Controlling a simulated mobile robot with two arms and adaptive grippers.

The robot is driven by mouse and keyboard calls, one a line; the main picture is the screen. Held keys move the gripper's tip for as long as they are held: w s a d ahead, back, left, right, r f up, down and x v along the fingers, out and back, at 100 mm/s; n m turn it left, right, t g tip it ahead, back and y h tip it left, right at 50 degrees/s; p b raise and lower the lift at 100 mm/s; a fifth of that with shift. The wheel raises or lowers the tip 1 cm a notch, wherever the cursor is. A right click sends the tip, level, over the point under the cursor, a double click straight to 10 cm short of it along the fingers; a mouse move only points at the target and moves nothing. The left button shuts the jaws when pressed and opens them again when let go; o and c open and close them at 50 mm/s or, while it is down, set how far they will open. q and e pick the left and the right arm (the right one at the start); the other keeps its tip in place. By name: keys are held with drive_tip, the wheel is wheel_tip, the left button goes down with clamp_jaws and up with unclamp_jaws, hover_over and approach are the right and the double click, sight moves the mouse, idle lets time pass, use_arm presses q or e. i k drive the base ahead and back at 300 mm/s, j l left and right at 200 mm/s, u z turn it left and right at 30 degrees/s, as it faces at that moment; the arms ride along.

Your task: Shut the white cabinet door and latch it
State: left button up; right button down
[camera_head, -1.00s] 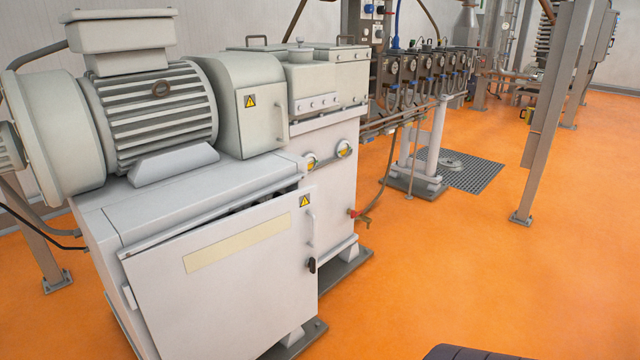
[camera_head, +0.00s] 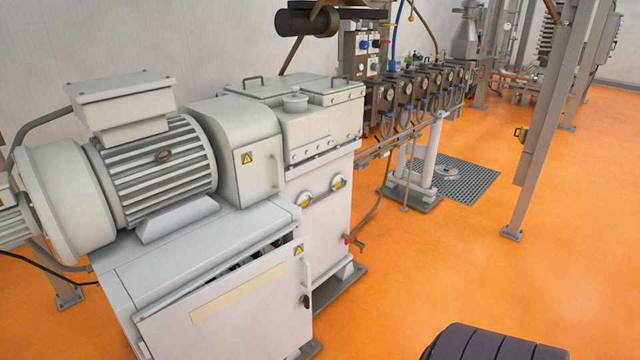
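The white cabinet door (camera_head: 225,318) is on the front of the white cabinet (camera_head: 180,250) at the lower left. It stands ajar, with a dark gap along its top edge that shows the inside. A pale strip and a yellow warning sticker are on the door. A light handle (camera_head: 307,262) and a small black latch knob (camera_head: 307,300) sit near its right edge. The door's lower part is cut off by the picture's edge. Neither of my grippers shows in the head view.
A large grey motor (camera_head: 160,165) sits on the cabinet. A gearbox housing (camera_head: 318,120) stands behind it to the right. A dark ribbed part (camera_head: 495,342), possibly mine, shows at the bottom right. A steel post (camera_head: 548,120) stands right. The orange floor (camera_head: 430,265) between is clear.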

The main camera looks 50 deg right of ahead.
sight(255, 311)
drive_tip(key=i+l+z, duration=0.1)
drive_tip(key=l, duration=0.3)
drive_tip(key=i+l+z, duration=0.1)
drive_tip(key=l, duration=0.35)
drive_tip(key=i+l+z, duration=0.1)
drive_tip(key=i+l, duration=0.2)
drive_tip(key=l, duration=0.1)
